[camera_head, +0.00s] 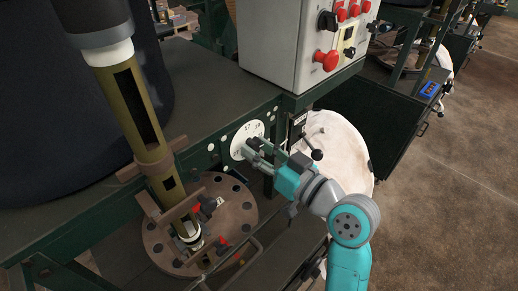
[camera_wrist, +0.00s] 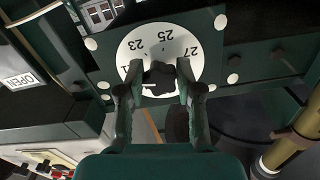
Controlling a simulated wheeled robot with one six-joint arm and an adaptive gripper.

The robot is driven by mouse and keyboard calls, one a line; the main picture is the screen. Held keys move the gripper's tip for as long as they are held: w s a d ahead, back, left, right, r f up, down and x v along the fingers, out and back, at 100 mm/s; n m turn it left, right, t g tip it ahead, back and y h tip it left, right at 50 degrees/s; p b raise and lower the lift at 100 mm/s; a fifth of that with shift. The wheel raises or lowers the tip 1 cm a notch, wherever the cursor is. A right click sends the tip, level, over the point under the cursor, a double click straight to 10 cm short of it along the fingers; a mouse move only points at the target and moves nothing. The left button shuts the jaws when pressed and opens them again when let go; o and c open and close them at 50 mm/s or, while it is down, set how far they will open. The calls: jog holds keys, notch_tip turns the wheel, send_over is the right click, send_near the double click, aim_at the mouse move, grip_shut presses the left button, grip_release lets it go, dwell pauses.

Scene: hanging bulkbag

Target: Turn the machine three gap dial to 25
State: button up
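The gap dial is a round white plate (camera_wrist: 193,72) with black numbers, on a dark green panel. In the wrist view 23, 25 and 27 are readable around its upper part; other numbers are hidden. A dark knob (camera_wrist: 160,78) sits at its middle, with a short white mark toward the left. My gripper (camera_wrist: 157,72) has one finger on each side of the knob, with visible gaps, so it looks open around it. In the head view my gripper (camera_head: 253,149) reaches the dial plate (camera_head: 240,136) and hides the knob; 17 and 19 show there.
A grey control box (camera_head: 270,45) with red buttons stands above the dial. A black-handled lever (camera_head: 316,154) is just right of my gripper. An olive tube (camera_head: 140,125) and a flanged round lid (camera_head: 235,205) are to the left. An OPEN label (camera_wrist: 18,80) shows in the wrist view.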

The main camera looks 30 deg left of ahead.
jog(key=shift+c, duration=1.1)
jog(key=shift+m, duration=0.3)
jog(key=m, duration=0.4)
jog(key=shift+s, duration=0.1)
jog(key=m, duration=0.4)
jog(key=shift+r+m, duration=0.15)
jog(key=shift+m, duration=0.25)
jog(key=m, duration=0.5)
jog(key=shift+s+r, duration=0.1)
jog(key=m, duration=0.5)
jog(key=shift+r, duration=0.1)
jog(key=shift+m, duration=0.3)
